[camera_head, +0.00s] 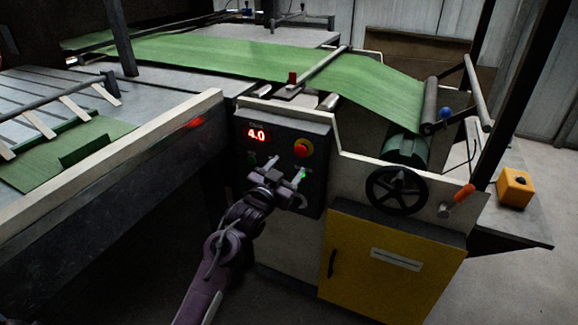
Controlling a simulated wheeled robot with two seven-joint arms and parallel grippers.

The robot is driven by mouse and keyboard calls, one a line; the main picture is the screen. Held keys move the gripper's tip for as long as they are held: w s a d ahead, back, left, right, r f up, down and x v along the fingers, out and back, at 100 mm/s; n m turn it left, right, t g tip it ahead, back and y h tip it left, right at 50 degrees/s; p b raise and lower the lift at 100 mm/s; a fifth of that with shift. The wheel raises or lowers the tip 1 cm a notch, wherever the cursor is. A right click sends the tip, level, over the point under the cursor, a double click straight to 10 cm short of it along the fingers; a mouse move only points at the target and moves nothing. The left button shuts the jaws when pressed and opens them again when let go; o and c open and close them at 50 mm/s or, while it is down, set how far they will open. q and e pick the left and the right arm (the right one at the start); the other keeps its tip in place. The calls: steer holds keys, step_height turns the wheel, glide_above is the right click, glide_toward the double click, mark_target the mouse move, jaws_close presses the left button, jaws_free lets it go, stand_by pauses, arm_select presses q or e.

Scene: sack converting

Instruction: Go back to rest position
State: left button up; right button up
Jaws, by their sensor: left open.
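My left gripper (278,174) is open in front of the dark control panel (318,139) on the machine's front. Its arm comes up from the bottom of the view. The fingertips are close to a green-lit button (301,173) low on the panel; I cannot tell whether they touch it. The panel has a red display (256,134) reading 4.0 and a red knob on a yellow base (303,148). The gripper holds nothing that I can see. My right gripper is not in view.
A green sheet (240,58) runs across the machine to a roller (430,104) at right. A black handwheel (396,190), an orange-handled lever (462,194) and a yellow cabinet (388,262) are right of my gripper. A pale-edged rail (130,150) lies left. Bare floor shows at lower right.

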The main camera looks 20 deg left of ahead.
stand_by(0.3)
arm_select(q)
steer(key=s+d+f+g+p, duration=0.2)
steer(key=s+f+g, duration=0.15)
steer(key=f, duration=0.75)
steer(key=s+d+f+g+p, duration=0.15)
steer(key=s+f, duration=0.35)
steer(key=f, duration=0.7)
steer(key=s+d+f+g+p, duration=0.1)
steer(key=s+f+g+p, duration=0.3)
steer(key=f, duration=0.7)
steer(key=s+d+f+g, duration=0.1)
steer(key=s+f+g, duration=0.1)
steer(key=s+f, duration=0.5)
steer(key=s+d+f+g, duration=0.1)
steer(key=s+f, duration=0.4)
steer(key=s, duration=0.4)
steer(key=s+f+g+p, duration=0.1)
steer(key=s+f+g, duration=0.1)
steer(key=s, duration=1)
steer(key=s+f+g+p, duration=0.1)
steer(key=s+f+g, duration=0.2)
steer(key=s, duration=1)
steer(key=shift+a+f, duration=0.3)
steer(key=shift+f, duration=0.55)
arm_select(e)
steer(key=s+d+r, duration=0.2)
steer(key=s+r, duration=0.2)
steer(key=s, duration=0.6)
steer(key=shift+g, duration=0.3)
